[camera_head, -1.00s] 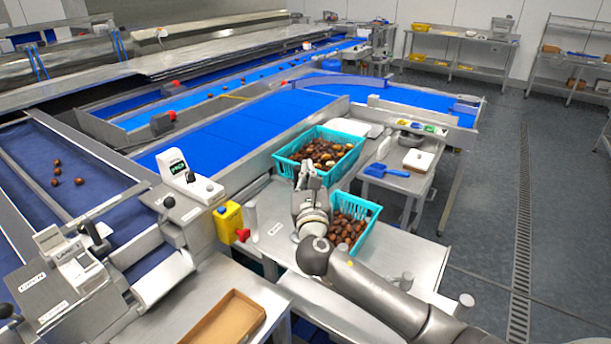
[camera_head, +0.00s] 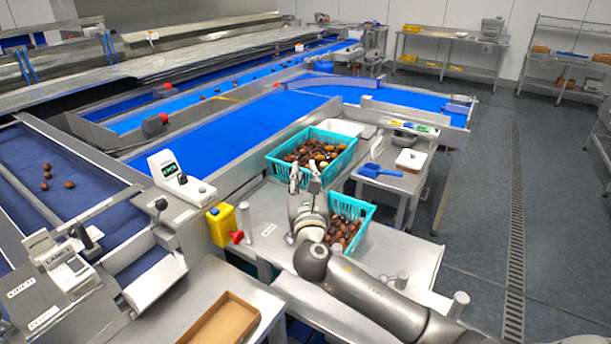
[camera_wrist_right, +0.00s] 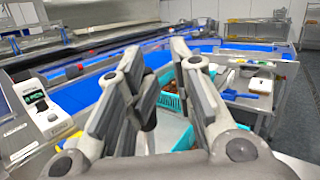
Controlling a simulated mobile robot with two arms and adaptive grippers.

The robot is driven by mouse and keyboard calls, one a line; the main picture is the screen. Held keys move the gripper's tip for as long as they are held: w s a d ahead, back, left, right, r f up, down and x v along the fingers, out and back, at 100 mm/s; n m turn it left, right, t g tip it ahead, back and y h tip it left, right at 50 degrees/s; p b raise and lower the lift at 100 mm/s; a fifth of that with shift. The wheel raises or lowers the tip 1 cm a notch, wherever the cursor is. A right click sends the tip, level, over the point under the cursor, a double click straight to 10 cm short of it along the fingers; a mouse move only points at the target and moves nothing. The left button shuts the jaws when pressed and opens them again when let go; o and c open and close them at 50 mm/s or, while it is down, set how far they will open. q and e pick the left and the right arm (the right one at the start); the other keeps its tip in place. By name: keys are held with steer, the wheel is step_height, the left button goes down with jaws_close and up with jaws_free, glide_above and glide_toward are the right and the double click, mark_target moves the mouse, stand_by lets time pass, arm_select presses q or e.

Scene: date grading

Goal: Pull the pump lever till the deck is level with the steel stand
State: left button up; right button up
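My right gripper (camera_head: 305,178) is above the steel surface (camera_head: 405,254) that carries the teal crates, just in front of the rear crate. In the right wrist view its two fingers (camera_wrist_right: 160,62) are spread, with nothing clearly held between them. I cannot pick out the pump lever for certain; it may be hidden by my right arm or out of view. A lower steel top (camera_head: 272,300) stands at the front left, but I cannot tell whether it is the steel stand or whether the heights match. My left gripper is not in view.
The rear teal crate (camera_head: 278,170) and front teal crate (camera_head: 370,213) hold dates. A yellow box with a red knob (camera_head: 222,226) is left of them. A cardboard tray (camera_head: 222,322) lies at the front. A side table with a blue scoop (camera_head: 376,171) stands right. The right floor is open.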

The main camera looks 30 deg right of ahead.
steer(key=v, duration=1.2)
steer(key=s+f+m+g+y, duration=0.2)
steer(key=s+f+m+g, duration=0.25)
steer(key=f+m, duration=0.35)
steer(key=s+f+m+g+y, duration=0.1)
steer(key=s+f+m+g, duration=0.3)
steer(key=s+f+m, duration=0.3)
steer(key=s+a+f+m+g+y, duration=0.3)
steer(key=s+a+f+m, duration=0.15)
steer(key=s+m, duration=0.3)
steer(key=s+a+f+m+g+y, duration=0.3)
steer(key=s+f+m, duration=0.2)
steer(key=s+m, duration=0.25)
step_height(320, 180, down, 30)
steer(key=g+b, duration=0.1)
steer(key=b, duration=0.3)
steer(key=s+d+f+g+b, duration=0.1)
steer(key=s+d+f+b, duration=0.2)
steer(key=s+f, duration=1.4)
step_height(320, 180, down, 3)
steer(key=shift+r, duration=0.15)
